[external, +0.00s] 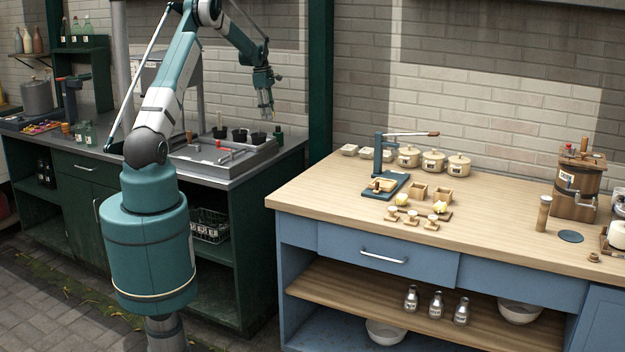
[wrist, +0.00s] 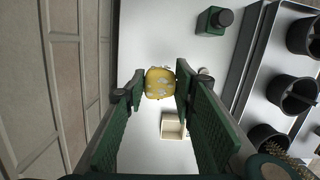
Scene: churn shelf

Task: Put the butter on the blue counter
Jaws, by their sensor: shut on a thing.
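The butter (wrist: 160,83), a yellow lump with pale patches, sits between my fingertips in the wrist view. My gripper (wrist: 161,85) is shut on it, one finger on each side. In the external view my gripper (external: 267,108) is raised above the right end of the green counter; the butter is too small to make out there. The blue counter (external: 490,232), with a wooden top and blue front, stands to the right, apart from my gripper. Two other yellowish lumps (external: 402,199) (external: 440,207) are on it, by small wooden boxes.
Below my gripper are a small pale box (wrist: 173,126), a green bottle (wrist: 214,21) and black pots (wrist: 292,96). On the blue counter stand a lever press (external: 388,160), lidded pots (external: 433,161) and a wooden churn (external: 577,185). Its top is bare between boxes and churn (external: 495,205).

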